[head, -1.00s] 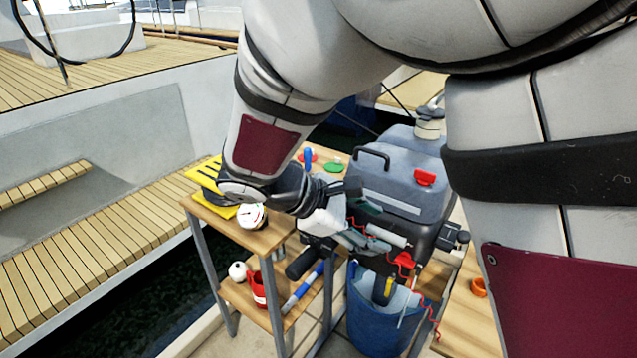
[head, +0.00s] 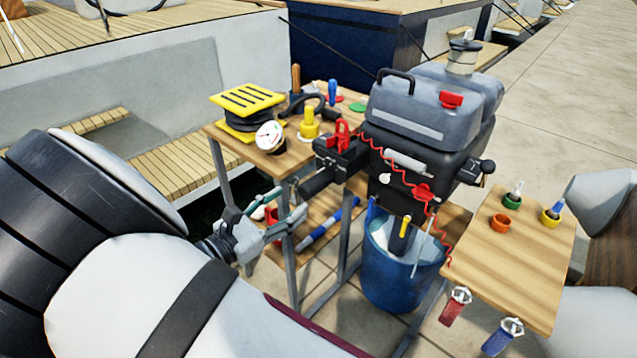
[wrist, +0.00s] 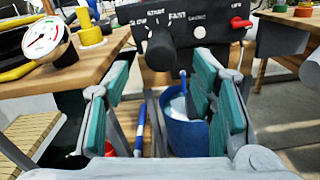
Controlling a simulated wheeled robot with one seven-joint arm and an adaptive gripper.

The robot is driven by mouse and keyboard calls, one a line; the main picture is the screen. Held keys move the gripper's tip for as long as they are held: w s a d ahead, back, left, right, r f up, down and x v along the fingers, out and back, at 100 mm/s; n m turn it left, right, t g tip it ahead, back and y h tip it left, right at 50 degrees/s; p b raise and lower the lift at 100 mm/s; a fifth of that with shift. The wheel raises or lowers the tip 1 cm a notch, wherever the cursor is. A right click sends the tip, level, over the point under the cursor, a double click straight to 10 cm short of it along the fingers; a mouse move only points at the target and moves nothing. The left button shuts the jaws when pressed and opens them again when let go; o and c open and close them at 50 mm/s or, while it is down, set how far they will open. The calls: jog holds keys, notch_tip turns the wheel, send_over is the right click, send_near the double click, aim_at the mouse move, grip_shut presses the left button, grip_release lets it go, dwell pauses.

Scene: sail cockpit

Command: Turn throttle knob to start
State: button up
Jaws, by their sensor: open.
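The outboard motor (head: 405,165) stands upright in a blue bucket (head: 385,285). Its black throttle knob (head: 317,183) is a cylinder sticking out toward my gripper. In the wrist view the throttle knob (wrist: 163,48) shows end-on, below the START mark on the black panel (wrist: 190,30), with SLOW and FAST lettering beside it. My gripper (head: 284,206) is open and empty, just short of the knob's end and slightly lower. In the wrist view my gripper (wrist: 163,75) has its two teal-padded fingers spread either side of the knob, which appears between and beyond the fingertips. I see no contact.
A wooden shelf stand (head: 270,160) left of the motor carries a white gauge (head: 270,137), a yellow-topped black stack (head: 245,105) and tools. A blue-handled tool (head: 328,222) lies on its lower shelf. A wooden table (head: 520,250) with small colored cups stands at right.

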aim_at(319, 182)
jog(key=b+x, duration=0.1)
jog(key=x, duration=0.9)
jog(key=shift+w+d, duration=0.2)
jog(key=shift+d, duration=0.05)
jog(key=shift+c, duration=0.5)
jog(key=c, duration=1)
